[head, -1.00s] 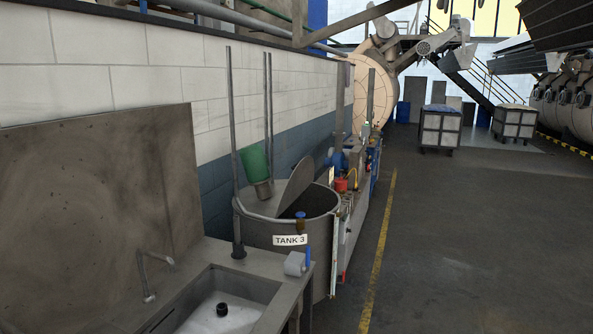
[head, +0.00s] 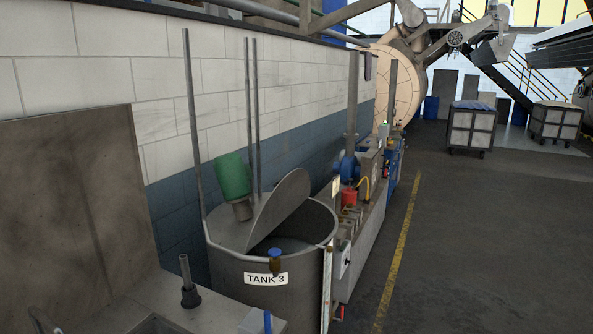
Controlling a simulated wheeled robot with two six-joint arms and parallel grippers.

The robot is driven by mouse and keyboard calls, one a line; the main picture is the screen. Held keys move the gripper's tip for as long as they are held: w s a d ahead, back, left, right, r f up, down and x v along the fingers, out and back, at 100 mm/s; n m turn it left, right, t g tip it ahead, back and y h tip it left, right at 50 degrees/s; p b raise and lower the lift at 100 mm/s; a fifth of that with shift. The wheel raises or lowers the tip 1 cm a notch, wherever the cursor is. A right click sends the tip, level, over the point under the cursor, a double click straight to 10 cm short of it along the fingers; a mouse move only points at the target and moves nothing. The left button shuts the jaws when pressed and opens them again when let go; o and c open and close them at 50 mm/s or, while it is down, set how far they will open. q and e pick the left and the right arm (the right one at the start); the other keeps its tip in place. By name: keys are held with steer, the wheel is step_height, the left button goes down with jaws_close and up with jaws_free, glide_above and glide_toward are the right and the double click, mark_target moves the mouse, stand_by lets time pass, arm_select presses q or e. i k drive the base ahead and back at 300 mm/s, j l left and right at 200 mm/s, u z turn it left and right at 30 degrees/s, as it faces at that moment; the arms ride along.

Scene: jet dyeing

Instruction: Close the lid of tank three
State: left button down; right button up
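Tank three (head: 285,300) is a grey round metal tank with a "TANK 3" label (head: 266,279) on its front. It stands left of centre in the head view, beside the tiled wall. Its half-round lid flap (head: 287,207) is raised and tilted up, so the right part of the opening (head: 300,240) is uncovered. The left part of the top is covered by a fixed plate carrying a green motor (head: 232,176). Neither of my grippers is in view.
A sink counter (head: 130,310) with an upright post stands in front of the tank at lower left. Pumps and red and blue fittings (head: 349,196) line the wall behind the tank. Open floor (head: 470,250) lies right of the yellow line (head: 398,255). Carts (head: 471,128) stand far back.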

mark_target(290, 191)
steer(key=i+l, duration=0.6)
steer(key=i, duration=0.15)
steer(key=i+l, duration=0.6)
steer(key=i, duration=0.2)
